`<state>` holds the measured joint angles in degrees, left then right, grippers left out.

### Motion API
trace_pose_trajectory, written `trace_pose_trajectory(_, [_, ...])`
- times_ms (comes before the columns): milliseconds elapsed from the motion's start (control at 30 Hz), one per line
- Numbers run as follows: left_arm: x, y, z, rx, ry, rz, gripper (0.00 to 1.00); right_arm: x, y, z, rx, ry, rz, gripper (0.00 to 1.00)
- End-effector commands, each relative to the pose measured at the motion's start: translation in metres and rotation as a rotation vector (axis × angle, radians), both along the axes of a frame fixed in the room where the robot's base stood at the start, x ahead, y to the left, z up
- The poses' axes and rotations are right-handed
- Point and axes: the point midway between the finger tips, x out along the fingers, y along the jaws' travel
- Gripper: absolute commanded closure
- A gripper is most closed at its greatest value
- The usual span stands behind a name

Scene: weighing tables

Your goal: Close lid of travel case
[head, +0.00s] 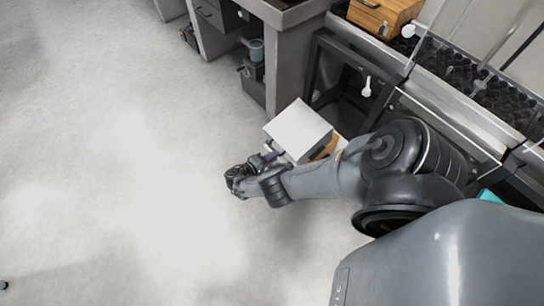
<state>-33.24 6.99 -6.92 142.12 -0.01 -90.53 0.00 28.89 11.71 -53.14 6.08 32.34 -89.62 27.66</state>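A white, flat-topped box-like thing (298,130) stands low in the middle of the head view, with an orange-brown part at its lower right. It may be the travel case, but I cannot tell for sure, nor whether its lid is open. My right arm passes in front of its lower side. My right gripper (236,182) is to the left of and below the white thing, over the floor and apart from it. Its fingers are small and dark, so their opening is unclear. My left gripper is not in view.
A wooden box (385,14) with a dark handle sits on the bench at the top right. A metal-edged bench (455,100) with a black bumpy surface runs along the right. A grey table (290,50) stands at the top. The floor on the left is largely clear.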

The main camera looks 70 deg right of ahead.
Motion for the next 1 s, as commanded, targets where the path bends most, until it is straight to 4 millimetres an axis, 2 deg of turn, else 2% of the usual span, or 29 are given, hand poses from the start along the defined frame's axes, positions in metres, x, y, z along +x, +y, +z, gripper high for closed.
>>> trace_pose_trajectory(33, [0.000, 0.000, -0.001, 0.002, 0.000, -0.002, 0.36, 0.002, 0.003, -0.002, 0.007, -0.002, 0.006, 0.77])
trace_pose_trajectory(133, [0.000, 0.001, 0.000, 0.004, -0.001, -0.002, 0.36, 0.002, 0.003, -0.002, 0.007, -0.001, 0.004, 0.62])
trace_pose_trajectory(433, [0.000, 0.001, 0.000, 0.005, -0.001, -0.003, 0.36, 0.001, 0.002, 0.001, 0.001, 0.000, 0.000, 0.62])
trace_pose_trajectory(567, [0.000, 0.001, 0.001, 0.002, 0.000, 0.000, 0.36, 0.005, 0.007, 0.002, 0.002, 0.000, -0.001, 0.62])
trace_pose_trajectory(667, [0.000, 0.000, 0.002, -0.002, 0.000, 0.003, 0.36, 0.011, 0.016, 0.005, 0.004, 0.000, 0.001, 0.62])
trace_pose_trajectory(1000, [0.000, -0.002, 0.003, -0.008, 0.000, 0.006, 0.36, 0.043, 0.064, 0.017, 0.005, -0.002, 0.002, 0.62])
